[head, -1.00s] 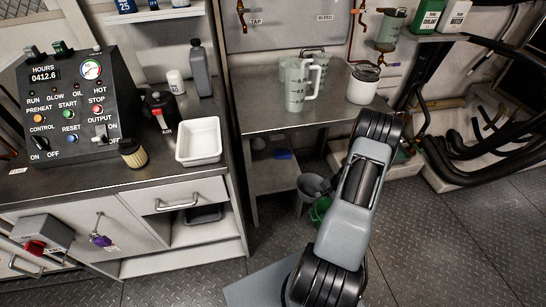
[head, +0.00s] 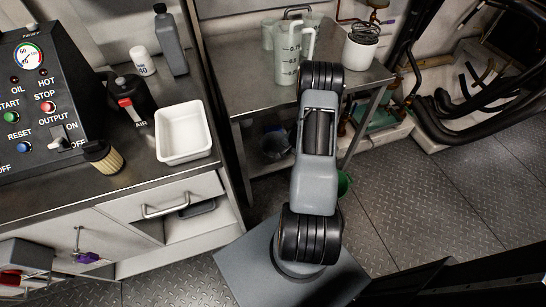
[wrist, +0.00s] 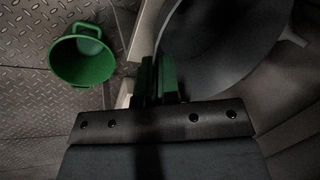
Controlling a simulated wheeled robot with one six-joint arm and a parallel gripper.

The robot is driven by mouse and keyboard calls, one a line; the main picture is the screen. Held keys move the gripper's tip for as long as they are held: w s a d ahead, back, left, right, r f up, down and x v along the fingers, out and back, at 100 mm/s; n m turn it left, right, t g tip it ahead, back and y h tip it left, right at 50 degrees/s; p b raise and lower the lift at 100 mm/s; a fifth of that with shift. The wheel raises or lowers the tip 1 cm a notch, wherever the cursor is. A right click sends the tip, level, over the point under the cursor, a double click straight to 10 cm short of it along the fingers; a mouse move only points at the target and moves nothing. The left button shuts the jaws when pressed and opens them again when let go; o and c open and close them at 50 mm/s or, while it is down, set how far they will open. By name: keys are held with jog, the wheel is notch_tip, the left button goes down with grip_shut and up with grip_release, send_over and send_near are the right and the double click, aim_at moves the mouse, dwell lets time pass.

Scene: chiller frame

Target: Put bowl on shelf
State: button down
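The grey bowl (wrist: 225,45) fills the upper right of the wrist view, with its wall close to the camera. My gripper (wrist: 158,80) has green fingers that sit close together with the bowl's rim between them. In the head view the bowl (head: 275,144) shows under the steel table, left of my arm. My gripper is hidden there behind my arm. The lower shelf (head: 262,163) under the table is mostly in shadow and partly covered by the bowl. Whether the bowl touches the shelf I cannot tell.
A green bucket (wrist: 82,60) stands on the floor; my arm partly hides it in the head view (head: 343,184). The steel table (head: 240,75) above carries jugs (head: 290,55) and a white pot (head: 361,46). A cabinet (head: 110,215) stands at left.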

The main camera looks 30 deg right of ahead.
jog(key=w+a+f+b, duration=0.1)
jog(key=f, duration=0.1)
jog(key=w+a+f, duration=0.1)
jog(key=w+f, duration=0.1)
jog(key=w+a+f+b, duration=0.1)
jog(key=w+f, duration=0.1)
jog(key=shift+f+b, duration=0.1)
jog(key=shift+b, duration=0.25)
jog(key=x, duration=0.1)
jog(key=b+x, duration=0.2)
jog(key=shift+s+d+f, duration=0.2)
jog(key=shift+s+f, duration=0.05)
jog(key=shift+f, duration=0.1)
jog(key=shift+r, duration=0.1)
jog(key=c, duration=1.8)
grip_release()
jog(key=o, duration=0.4)
jog(key=shift+o, duration=0.2)
jog(key=p+v, duration=0.6)
jog(key=v, duration=0.6)
jog(key=shift+s, duration=0.1)
